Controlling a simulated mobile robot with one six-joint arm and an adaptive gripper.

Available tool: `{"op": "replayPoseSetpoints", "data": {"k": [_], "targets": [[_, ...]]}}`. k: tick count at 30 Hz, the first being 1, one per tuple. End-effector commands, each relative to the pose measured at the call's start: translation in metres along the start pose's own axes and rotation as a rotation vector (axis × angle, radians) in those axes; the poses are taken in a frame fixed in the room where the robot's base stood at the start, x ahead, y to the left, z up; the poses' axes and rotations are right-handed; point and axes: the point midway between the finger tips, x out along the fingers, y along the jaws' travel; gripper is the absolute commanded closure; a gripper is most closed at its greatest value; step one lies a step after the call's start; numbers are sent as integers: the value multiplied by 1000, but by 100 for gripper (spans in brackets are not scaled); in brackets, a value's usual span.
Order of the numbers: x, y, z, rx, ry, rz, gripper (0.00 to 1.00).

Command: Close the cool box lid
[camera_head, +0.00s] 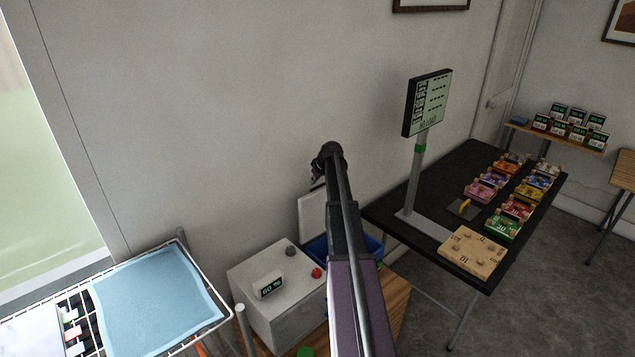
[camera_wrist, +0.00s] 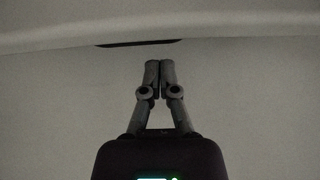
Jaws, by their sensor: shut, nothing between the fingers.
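The cool box (camera_head: 373,246) is blue and stands on a wooden surface, partly hidden behind my arm. Its white lid (camera_head: 311,219) stands upright at the back left, open, with its right part hidden by my arm. My gripper (camera_head: 317,184) is near the lid's top edge in the head view, beyond the end of my arm. In the wrist view my gripper (camera_wrist: 153,76) has its fingertips together with nothing between them. A plain pale surface fills the view ahead of it; I cannot tell whether it is lid or wall, nor whether the fingers touch it.
A white box (camera_head: 276,290) with a display and knobs stands left of the cool box. A drying rack (camera_head: 215,322) with a blue cloth (camera_head: 158,300) is at left. A black table (camera_head: 395,208) with a sign post, wooden board and colourful trays is at right. The wall is close behind.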

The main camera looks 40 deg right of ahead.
Motion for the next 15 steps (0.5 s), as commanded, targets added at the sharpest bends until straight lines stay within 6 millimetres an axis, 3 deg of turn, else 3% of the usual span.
{"op": "replayPoseSetpoints", "data": {"k": [6,15], "targets": [[20,0,0,-1,0,0,100],[28,-1,0,-1,0,0,100]]}}
